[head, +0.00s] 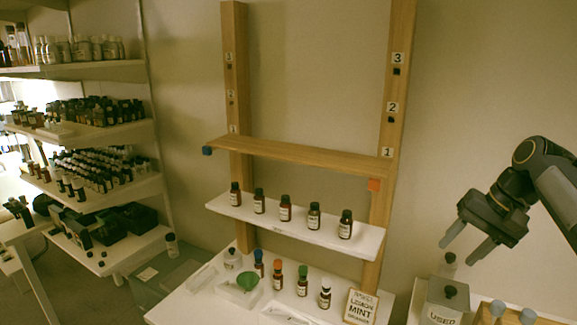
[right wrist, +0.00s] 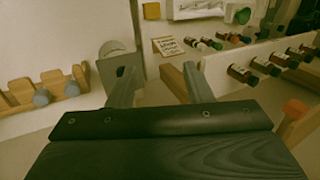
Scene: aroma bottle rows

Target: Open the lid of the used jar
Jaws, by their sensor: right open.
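In the right wrist view, a grey shape that looks like the jar (right wrist: 118,58) stands partly behind the left-hand finger. My right gripper (head: 459,252) is open and empty, above the jar and apart from it; its fingers also show in the right wrist view (right wrist: 161,88). My left gripper is not in view.
A wooden rack with a white shelf (head: 285,224) carries several brown bottles. Below it, a white table holds capped bottles, a green funnel (head: 247,281) and a LEMON MINT card (head: 360,307). A wooden holder (head: 505,317) with blue-grey knobs stands right of the jar.

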